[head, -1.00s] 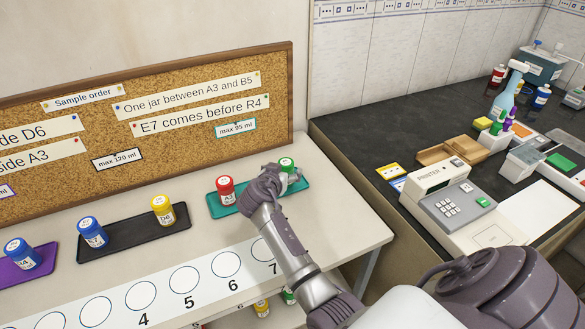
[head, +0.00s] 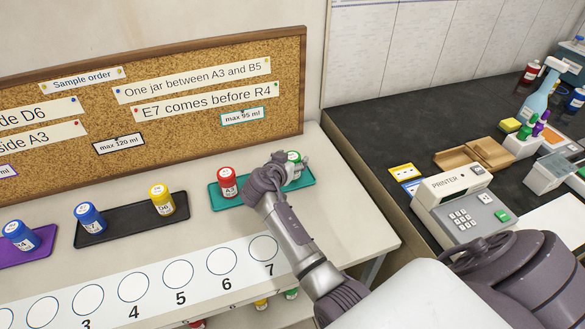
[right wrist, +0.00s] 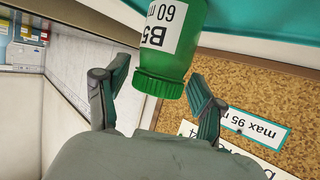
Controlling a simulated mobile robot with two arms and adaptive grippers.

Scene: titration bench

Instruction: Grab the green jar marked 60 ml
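The green jar (head: 293,157) stands at the right end of the teal tray (head: 225,200), partly hidden by my right gripper (head: 284,168). In the right wrist view the green jar (right wrist: 168,60) shows upside down, with a white label reading B5 and 60 ml. The fingers of my right gripper (right wrist: 160,72) are open on either side of its lid end, with visible gaps. A red-capped jar marked A3 (head: 227,182) stands on the same tray, left of the gripper. My left gripper is not in view.
A black tray (head: 125,228) holds a blue jar (head: 90,222) and a yellow jar (head: 162,200). A purple tray (head: 30,255) holds another blue jar (head: 20,235). A corkboard (head: 215,70) stands behind. A numbered strip (head: 205,285) runs along the front. A printer (head: 460,205) is right.

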